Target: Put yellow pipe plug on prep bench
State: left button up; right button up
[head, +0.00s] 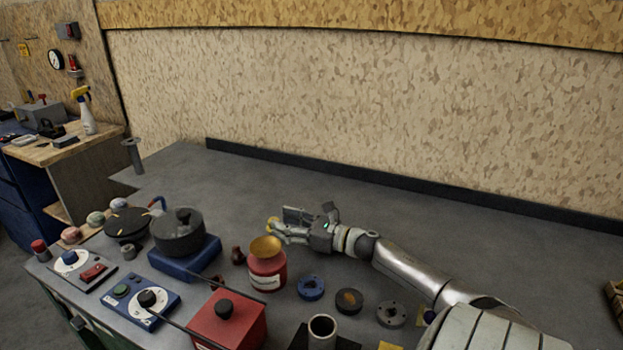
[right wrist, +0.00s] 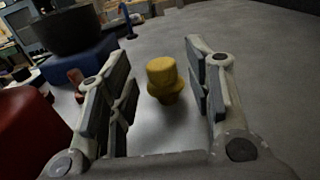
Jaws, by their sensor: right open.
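The yellow pipe plug (right wrist: 162,80) stands upright on the grey worktop (head: 330,200), between the two open fingers of my right gripper (right wrist: 157,95) and apart from both in the right wrist view. In the head view the plug (head: 272,225) shows as a small yellow patch at the fingertips of my right gripper (head: 288,226), partly hidden by them. A bench with a wooden top (head: 85,148) stands at the far left; no label shows which surface is the prep bench. My left gripper is not in view.
A red jar with a yellow top (head: 268,268) stands close in front of my right gripper. A dark pot (head: 178,235) on a blue base, a red box (head: 228,318) and several discs (head: 349,300) crowd the front. The worktop toward the back wall is clear.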

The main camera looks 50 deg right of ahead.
jog(key=p+v, duration=0.1)
jog(key=v, duration=0.7)
jog(key=shift+s+r+p, duration=0.1)
jog(key=shift+p, duration=0.25)
